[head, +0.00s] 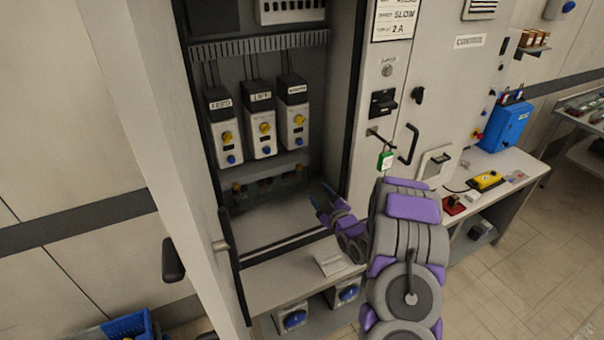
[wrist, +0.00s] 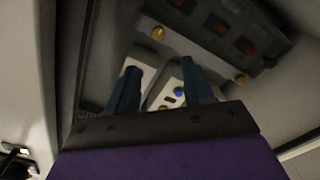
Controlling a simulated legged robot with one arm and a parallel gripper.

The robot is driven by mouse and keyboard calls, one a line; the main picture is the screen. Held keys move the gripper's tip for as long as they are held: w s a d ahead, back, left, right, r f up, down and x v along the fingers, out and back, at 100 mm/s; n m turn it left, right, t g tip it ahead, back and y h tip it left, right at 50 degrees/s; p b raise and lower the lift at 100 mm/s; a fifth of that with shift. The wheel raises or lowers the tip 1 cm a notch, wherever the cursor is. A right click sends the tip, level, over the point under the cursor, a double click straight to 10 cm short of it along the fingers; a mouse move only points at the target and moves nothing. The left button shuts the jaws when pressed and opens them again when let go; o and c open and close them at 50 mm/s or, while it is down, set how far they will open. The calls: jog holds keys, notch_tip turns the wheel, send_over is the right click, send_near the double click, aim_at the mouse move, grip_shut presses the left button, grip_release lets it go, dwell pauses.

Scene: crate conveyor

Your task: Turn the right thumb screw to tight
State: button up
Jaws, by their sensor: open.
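The right thumb screw (head: 299,170) is a small brass-coloured knob at the right end of a dark block low inside the open cabinet. A matching left screw (head: 237,187) sits at the other end. My gripper (head: 320,194) is inside the cabinet opening, to the right of and below the block, its blue fingers apart and empty. The wrist view appears turned over. There the right screw (wrist: 158,33) shows beyond the gap between my open fingertips (wrist: 161,65), apart from them, and the left screw (wrist: 241,79) is farther right. How tight either screw is cannot be told.
Three modules (head: 262,133) with yellow and blue knobs stand above the block. The cabinet's right panel (head: 385,90) has a handle and a hanging green tag (head: 385,160). A paper note (head: 331,262) lies on the ledge below. The cabinet floor before the block is clear.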

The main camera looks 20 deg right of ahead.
aim_at(300, 169)
jog(key=w+b, duration=0.2)
jog(key=w, duration=1.2)
jog(key=shift+w+a+f, duration=0.1)
jog(key=shift+a, duration=0.05)
jog(key=shift+c, duration=0.4)
grip_shut()
